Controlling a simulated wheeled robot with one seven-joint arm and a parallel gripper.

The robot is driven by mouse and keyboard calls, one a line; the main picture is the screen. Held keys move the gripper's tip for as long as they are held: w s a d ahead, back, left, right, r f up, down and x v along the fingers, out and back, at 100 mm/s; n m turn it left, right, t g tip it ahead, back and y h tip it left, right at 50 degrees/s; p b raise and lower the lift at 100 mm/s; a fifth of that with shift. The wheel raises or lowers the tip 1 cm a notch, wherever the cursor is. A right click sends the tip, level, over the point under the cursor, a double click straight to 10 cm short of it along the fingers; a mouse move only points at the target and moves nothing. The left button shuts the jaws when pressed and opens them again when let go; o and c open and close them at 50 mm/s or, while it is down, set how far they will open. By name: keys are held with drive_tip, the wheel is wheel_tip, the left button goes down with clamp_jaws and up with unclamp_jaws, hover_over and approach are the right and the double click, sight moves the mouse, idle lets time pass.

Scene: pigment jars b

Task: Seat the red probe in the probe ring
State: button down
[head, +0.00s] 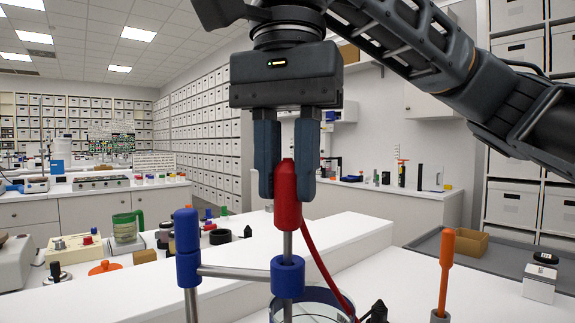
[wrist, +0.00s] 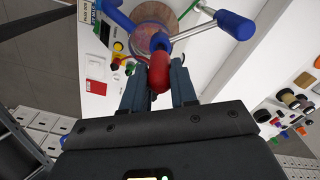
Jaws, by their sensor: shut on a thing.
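The red probe (head: 287,205) hangs upright between the fingers of my gripper (head: 287,192), which is shut on its red handle. A metal shaft runs down from the handle. The blue probe ring (head: 287,274) is on a horizontal rod from the stand. The shaft appears to pass down through the ring and shows again below it. The handle is above the ring, with a gap between.
The blue-clamped stand (head: 188,250) is left of the ring. A glass vessel (head: 312,300) is below the ring. A red cable trails right from the probe. An orange-handled tool (head: 446,260) stands upright at right. Several jars and a green-handled beaker (head: 126,228) are behind left.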

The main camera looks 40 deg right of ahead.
sight(287, 229)
drive_tip(key=shift+f+b, duration=1.2)
drive_tip(key=shift+f, duration=0.35)
drive_tip(key=c, duration=0.8)
unclamp_jaws()
drive_tip(key=shift+r, duration=0.1)
wheel_tip(287, 229, up, 8)
drive_tip(key=shift+f, duration=0.2)
